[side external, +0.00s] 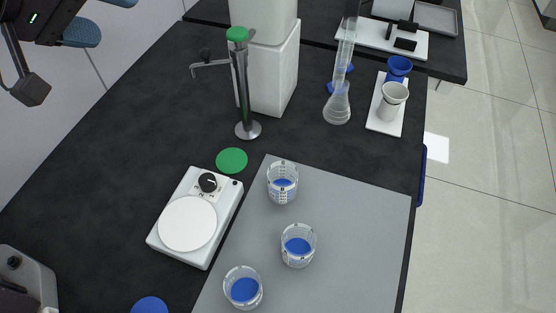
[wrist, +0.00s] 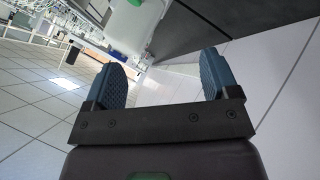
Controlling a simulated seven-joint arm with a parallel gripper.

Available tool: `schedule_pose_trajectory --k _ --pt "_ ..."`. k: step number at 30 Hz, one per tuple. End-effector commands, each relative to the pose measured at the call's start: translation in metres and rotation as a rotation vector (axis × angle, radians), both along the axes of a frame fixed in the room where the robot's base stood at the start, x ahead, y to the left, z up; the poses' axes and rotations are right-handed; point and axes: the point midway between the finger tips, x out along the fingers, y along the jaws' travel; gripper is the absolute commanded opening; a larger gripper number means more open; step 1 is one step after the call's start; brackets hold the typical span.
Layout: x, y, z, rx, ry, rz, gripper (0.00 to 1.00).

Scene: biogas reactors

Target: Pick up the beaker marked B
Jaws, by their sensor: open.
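Three clear beakers with blue contents stand upright on or at the grey mat (side external: 350,215): a far beaker (side external: 282,182), a middle beaker (side external: 298,246) and a near beaker (side external: 243,287). White markings show on them, but I cannot read which one is B. My gripper (side external: 106,19) is at the upper left of the side view, well away from the beakers. Its two blue fingers also show in the wrist view (wrist: 163,72), apart with nothing between them. No beaker shows in the wrist view.
A white hotplate (side external: 188,223) with a black knob is left of the beakers. A metal stand with a green top (side external: 237,34), a white block (side external: 270,75) and a tall glass flask (side external: 337,107) stand behind. White and blue cups (side external: 392,100) are at back right. The left bench is mostly clear.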

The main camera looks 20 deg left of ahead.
Motion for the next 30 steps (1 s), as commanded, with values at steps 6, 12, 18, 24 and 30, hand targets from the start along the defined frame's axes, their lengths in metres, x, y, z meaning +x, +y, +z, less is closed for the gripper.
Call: schedule_pose_trajectory --k 6,12,18,24,30 --pt "0.039 -0.097 -0.049 -0.506 0.035 0.116 0.81" --pt "0.046 -0.168 -0.094 -1.032 0.149 0.275 0.81" --pt "0.033 -0.21 -0.144 -1.563 0.298 0.501 0.81" --pt "0.014 -0.218 -0.186 -1.976 0.376 0.709 0.81" --pt "0.003 -0.214 -0.205 -2.148 0.388 0.795 0.81"
